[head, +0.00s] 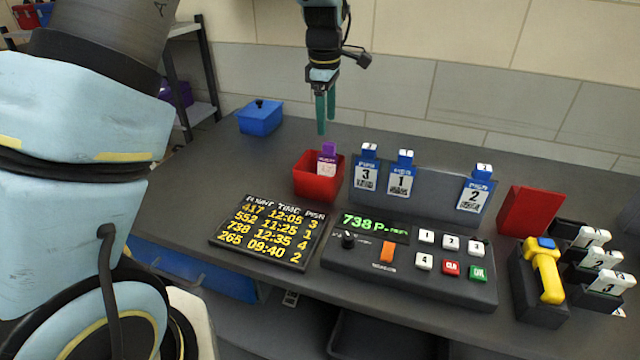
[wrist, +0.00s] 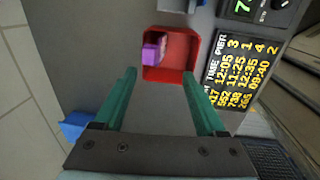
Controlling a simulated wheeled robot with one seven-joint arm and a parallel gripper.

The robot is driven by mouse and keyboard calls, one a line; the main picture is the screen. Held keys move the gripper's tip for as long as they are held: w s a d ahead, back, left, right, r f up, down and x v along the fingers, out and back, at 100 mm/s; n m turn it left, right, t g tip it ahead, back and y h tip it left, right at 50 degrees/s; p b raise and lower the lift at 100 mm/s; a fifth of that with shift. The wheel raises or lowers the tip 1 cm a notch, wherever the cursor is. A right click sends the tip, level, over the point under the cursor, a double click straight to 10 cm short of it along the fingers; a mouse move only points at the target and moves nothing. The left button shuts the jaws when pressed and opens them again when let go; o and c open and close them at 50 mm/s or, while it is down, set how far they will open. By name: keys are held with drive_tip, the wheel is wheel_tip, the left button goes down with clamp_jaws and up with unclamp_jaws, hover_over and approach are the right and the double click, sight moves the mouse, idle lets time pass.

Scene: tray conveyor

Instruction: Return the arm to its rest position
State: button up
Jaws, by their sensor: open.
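My gripper (head: 325,112) hangs above the back of the counter, its green fingers pointing down, above and behind the red bin. In the wrist view its two fingers (wrist: 166,98) are spread apart with nothing between them. The red bin (head: 318,186) stands on the counter and holds a purple-topped tag (head: 328,152). In the wrist view the red bin (wrist: 194,66) lies beyond the fingertips, with the purple piece (wrist: 152,53) inside it. My arm's large blue links fill the left of the head view.
A timetable board (head: 268,233), a keypad console (head: 410,260), a rack with several blue tags (head: 425,185), a red block (head: 530,211) and a yellow-handled scanner (head: 548,270) occupy the counter. A wall is behind.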

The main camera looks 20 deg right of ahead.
drive_tip(key=shift+s+r, duration=0.1)
drive_tip(key=shift+r, duration=1.2)
drive_tip(key=shift+a, duration=0.1)
drive_tip(key=a+f+m, duration=0.2)
drive_tip(key=a+m, duration=0.2)
drive_tip(key=a, duration=1.6)
drive_tip(key=s+a+f+m, duration=0.1)
drive_tip(key=s+a+m, duration=0.2)
drive_tip(key=s+a, duration=0.2)
drive_tip(key=s+a+f+m, duration=0.1)
drive_tip(key=s+a+m, duration=0.2)
drive_tip(key=a, duration=0.8)
drive_tip(key=shift+s+f+m+t, duration=0.3)
drive_tip(key=shift+s+t, duration=0.1)
drive_tip(key=shift+s, duration=0.85)
drive_tip(key=shift+a, duration=0.1)
